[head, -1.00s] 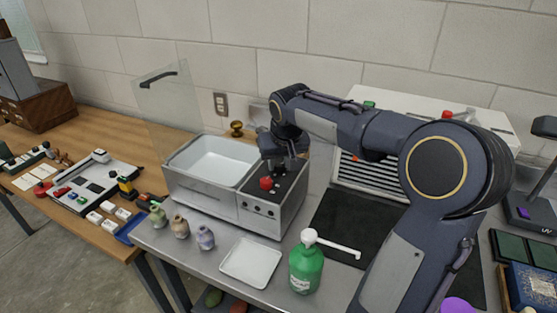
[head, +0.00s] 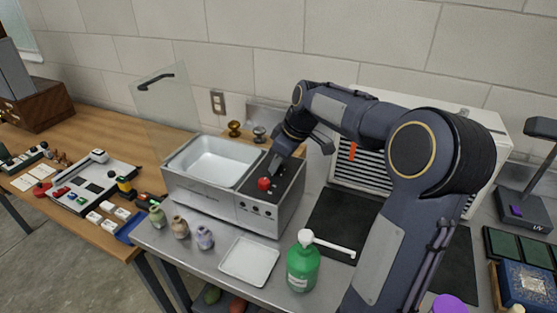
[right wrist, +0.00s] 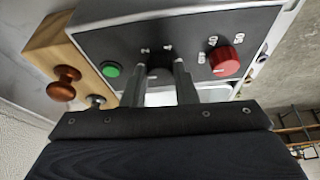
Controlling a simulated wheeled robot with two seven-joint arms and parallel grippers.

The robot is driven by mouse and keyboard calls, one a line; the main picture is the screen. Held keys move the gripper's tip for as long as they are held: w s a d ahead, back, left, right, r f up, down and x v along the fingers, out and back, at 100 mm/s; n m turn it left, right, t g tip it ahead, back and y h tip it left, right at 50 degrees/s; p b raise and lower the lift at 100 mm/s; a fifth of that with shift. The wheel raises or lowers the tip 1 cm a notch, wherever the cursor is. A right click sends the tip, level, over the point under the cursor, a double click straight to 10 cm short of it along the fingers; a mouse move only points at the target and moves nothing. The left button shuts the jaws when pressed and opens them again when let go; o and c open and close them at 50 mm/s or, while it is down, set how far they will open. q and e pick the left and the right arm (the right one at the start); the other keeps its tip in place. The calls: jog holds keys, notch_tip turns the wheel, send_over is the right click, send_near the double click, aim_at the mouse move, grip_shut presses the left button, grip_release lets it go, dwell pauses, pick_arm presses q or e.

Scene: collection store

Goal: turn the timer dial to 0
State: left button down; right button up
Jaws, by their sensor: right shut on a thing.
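The steel sink-like bath unit (head: 210,192) has a dark control panel (head: 288,178) on its right side. The right wrist view shows this panel (right wrist: 190,28) with a red knob (right wrist: 225,61), a green button (right wrist: 112,70) and white markings. My right gripper (head: 275,166) is down at the panel, behind the red knob (head: 264,184). In the right wrist view its fingers (right wrist: 160,76) are shut on a small dark dial (right wrist: 158,72), mostly hidden between them. I cannot read the dial's setting. My left gripper is not in view.
A green pump bottle (head: 303,265), a white tray (head: 249,261) and several small vases (head: 180,227) stand in front of the unit. A clear raised lid (head: 165,110) is at its back left. A black mat (head: 342,222) lies to the right.

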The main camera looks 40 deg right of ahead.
jog(key=shift+n, duration=0.3)
dwell(0.4)
jog(key=o, duration=1)
jog(key=v, duration=0.7)
jog(key=shift+d+r, duration=0.15)
jog(key=shift+r, duration=0.15)
jog(key=shift+s, duration=0.1)
